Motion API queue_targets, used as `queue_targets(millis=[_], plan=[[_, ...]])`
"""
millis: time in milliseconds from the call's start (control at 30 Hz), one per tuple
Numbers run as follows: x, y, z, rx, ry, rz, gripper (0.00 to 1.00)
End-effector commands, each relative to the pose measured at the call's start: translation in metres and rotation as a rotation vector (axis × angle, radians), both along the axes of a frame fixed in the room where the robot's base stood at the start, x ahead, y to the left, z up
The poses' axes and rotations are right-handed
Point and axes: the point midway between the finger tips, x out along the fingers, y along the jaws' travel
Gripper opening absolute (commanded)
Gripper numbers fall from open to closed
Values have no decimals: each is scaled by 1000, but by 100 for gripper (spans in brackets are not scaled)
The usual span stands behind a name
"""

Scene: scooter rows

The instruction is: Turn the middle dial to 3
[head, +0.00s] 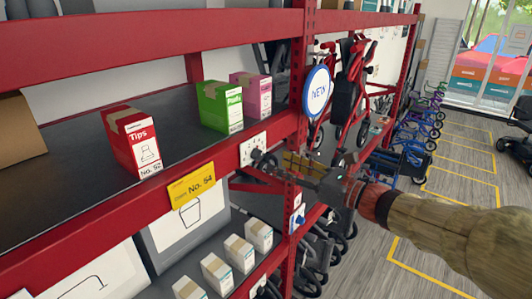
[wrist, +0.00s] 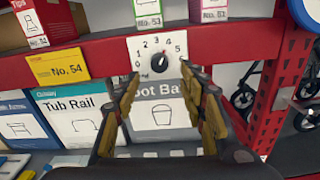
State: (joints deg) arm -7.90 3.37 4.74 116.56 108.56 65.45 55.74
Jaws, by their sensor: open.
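A white dial plate (wrist: 158,55) numbered 0 to 5 is fixed to the red shelf beam in the wrist view. Its round black knob (wrist: 159,63) has a small light mark near its upper right; I cannot tell exactly which number it points at. The plate also shows in the head view (head: 252,148), its knob partly hidden by my gripper. My gripper (head: 270,161) is open and empty in front of the plate. In the wrist view its two fingers (wrist: 160,80) stand apart, below and either side of the knob, not closed on it.
A yellow No. 54 tag (head: 191,186) hangs left of the dial. A red Tips box (head: 132,142) and green box (head: 219,106) stand on the shelf above. A round blue-rimmed sign (head: 317,91) is beside the post.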

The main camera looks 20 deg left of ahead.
Motion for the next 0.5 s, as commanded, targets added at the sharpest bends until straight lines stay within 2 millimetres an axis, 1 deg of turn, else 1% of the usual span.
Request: queue_targets(millis=[33,200,400,500], plan=[[2,9,1,0,1,3,42],[12,34,1,-2,0,3,42],[20,52,1,-2,-1,2,42],[22,55,0,-3,-2,1,42]])
